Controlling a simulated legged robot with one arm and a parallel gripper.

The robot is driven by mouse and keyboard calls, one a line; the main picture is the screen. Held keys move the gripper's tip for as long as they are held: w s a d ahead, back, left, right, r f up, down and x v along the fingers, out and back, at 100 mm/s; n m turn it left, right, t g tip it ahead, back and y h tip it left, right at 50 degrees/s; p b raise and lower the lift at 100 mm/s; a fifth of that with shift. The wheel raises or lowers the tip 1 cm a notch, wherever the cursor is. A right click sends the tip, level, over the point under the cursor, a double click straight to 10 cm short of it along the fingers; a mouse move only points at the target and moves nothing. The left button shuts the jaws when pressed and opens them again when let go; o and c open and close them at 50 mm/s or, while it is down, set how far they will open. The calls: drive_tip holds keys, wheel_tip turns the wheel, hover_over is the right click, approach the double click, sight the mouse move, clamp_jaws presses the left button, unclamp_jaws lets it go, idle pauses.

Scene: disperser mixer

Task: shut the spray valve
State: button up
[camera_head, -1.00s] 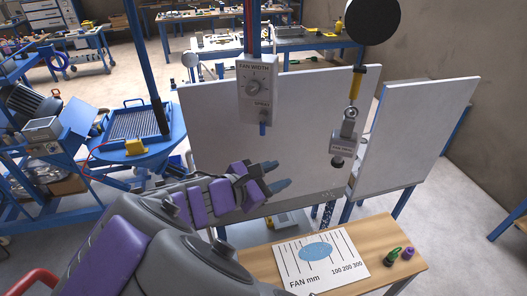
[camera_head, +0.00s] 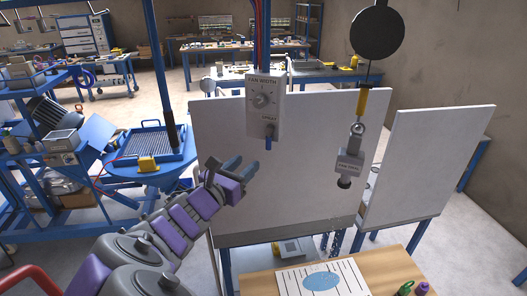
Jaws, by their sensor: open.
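The spray valve is a small lever with a blue handle (camera_head: 268,143) under the "SPRAY" label, low on a grey control box (camera_head: 265,104). The handle points straight down. A "FAN WIDTH" knob (camera_head: 261,100) sits above it on the same box. My gripper (camera_head: 245,168) is open and empty, in front of the white panel, to the lower left of the blue handle and apart from it. A grey spray head (camera_head: 349,164) hangs from a yellow-handled piece to the right, with spray specks below it near the panel's lower edge.
A wooden table (camera_head: 385,274) below carries a fan chart (camera_head: 322,281) with a blue oval, and green and purple pieces. A blue machine with a grated tray (camera_head: 150,147) stands left. Cables rise from the box.

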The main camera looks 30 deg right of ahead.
sight(267, 145)
drive_tip(key=b+x, duration=0.2)
drive_tip(key=x, duration=0.8)
drive_tip(key=shift+b, duration=0.3)
drive_tip(key=shift+d, duration=0.1)
drive_tip(key=shift+c, duration=0.2)
drive_tip(key=shift+r, duration=0.1)
clamp_jaws()
